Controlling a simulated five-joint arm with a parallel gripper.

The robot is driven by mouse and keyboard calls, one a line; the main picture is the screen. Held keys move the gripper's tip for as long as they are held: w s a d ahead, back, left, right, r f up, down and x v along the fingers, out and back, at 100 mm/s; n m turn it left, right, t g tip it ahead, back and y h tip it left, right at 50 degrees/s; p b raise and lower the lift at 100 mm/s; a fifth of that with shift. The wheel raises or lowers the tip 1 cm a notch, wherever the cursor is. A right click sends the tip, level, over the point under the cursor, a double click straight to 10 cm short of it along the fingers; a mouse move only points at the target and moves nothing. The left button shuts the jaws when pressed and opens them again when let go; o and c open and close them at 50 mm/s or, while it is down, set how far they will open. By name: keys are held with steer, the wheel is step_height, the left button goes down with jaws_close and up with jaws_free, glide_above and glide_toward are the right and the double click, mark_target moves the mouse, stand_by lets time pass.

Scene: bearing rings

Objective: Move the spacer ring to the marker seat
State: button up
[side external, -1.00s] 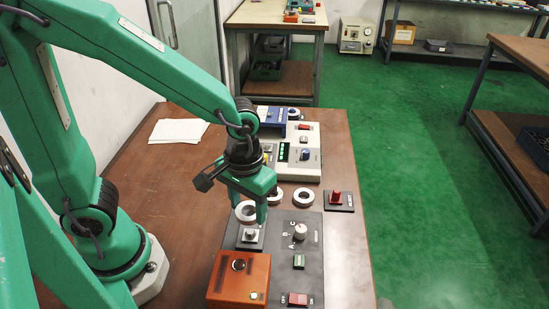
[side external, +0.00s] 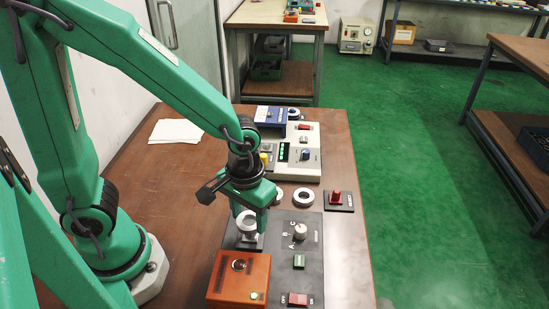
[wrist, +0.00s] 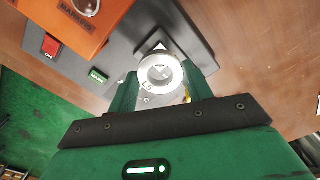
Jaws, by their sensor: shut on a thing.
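My gripper (side external: 250,222) points down and is shut on a pale metal spacer ring (side external: 246,230). In the wrist view the ring (wrist: 148,82) sits between the two green fingers (wrist: 160,82). The ring is directly over the seat and very low. Whether it touches the seat, I cannot tell. In the wrist view part of the seat (wrist: 154,44) shows beyond the ring; the ring and fingers hide the rest.
The orange box (side external: 238,280) stands close in front of the seat. The dark panel (side external: 315,262) carries a knob (side external: 300,229), a green button (side external: 299,261) and a red switch (side external: 298,299). Another ring (side external: 303,198) lies behind, near a red-handled block (side external: 338,200). The left tabletop is mostly clear.

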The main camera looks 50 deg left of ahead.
steer(key=shift+f, duration=1.7)
stand_by(2.3)
steer(key=o, duration=1.2)
steer(key=shift+r, duration=3.75)
steer(key=s+a+r+m+t, duration=0.1)
steer(key=a+r+t, duration=0.1)
steer(key=a+r, duration=0.1)
steer(key=s+a+r+m+t, duration=0.1)
steer(key=a+r, duration=0.3)
steer(key=r, duration=0.1)
steer(key=s+a+r+t, duration=0.1)
steer(key=a+r+t, duration=0.1)
steer(key=a+r, duration=0.1)
steer(key=shift+a+r+m+t, duration=0.3)
steer(key=shift+r+m, duration=0.1)
steer(key=shift+r, duration=0.3)
